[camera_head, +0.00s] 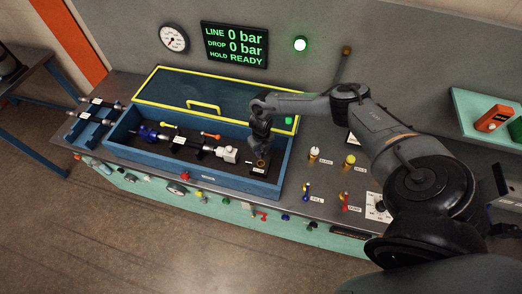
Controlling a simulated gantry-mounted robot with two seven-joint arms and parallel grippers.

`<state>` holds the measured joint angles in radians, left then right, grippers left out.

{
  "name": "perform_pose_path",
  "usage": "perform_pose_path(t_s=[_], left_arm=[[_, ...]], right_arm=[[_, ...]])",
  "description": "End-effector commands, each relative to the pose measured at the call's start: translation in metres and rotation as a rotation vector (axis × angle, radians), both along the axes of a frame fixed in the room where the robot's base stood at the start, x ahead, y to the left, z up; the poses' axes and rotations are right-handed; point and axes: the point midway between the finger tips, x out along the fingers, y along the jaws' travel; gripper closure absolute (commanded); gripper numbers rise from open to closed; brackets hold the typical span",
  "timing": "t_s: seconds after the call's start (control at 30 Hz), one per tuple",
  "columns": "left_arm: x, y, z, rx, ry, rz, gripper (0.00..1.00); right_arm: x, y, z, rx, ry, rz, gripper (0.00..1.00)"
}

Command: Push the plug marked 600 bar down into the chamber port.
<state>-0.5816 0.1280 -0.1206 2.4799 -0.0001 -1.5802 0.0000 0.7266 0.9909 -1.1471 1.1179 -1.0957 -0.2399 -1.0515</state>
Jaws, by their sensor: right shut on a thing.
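My right gripper (261,152) reaches into the right end of the blue chamber (190,180), pointing down. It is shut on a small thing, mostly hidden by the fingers. A brownish round piece (261,163) shows just under the fingertips, above a dark block with a white label (258,170). I cannot tell whether this piece is the plug or the port, nor how deep anything sits. No 600 bar marking is readable. My left gripper is not in view.
The chamber's yellow-edged lid (190,104) stands open behind. A hose assembly (185,143) lies inside, left of the gripper. Valves (348,162) stand to the right.

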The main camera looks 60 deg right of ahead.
Motion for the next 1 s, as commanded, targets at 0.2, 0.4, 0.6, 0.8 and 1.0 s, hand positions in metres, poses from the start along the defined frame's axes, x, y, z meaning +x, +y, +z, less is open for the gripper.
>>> perform_pose_path(t_s=[0.2, 0.4, 0.6, 0.8, 1.0], left_arm=[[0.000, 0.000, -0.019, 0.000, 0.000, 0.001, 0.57], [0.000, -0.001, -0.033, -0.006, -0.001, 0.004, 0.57], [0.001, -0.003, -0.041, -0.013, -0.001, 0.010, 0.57], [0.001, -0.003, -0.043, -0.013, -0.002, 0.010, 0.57], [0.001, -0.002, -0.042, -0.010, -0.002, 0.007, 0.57]], right_arm=[[0.000, 0.000, -0.020, 0.000, 0.000, -0.001, 1.00], [0.000, 0.000, -0.037, -0.001, -0.001, -0.001, 1.00], [0.000, 0.000, -0.046, -0.001, -0.001, -0.001, 1.00], [0.000, 0.000, -0.048, -0.001, -0.001, 0.000, 1.00], [0.000, 0.000, -0.048, 0.000, 0.000, 0.000, 1.00]])
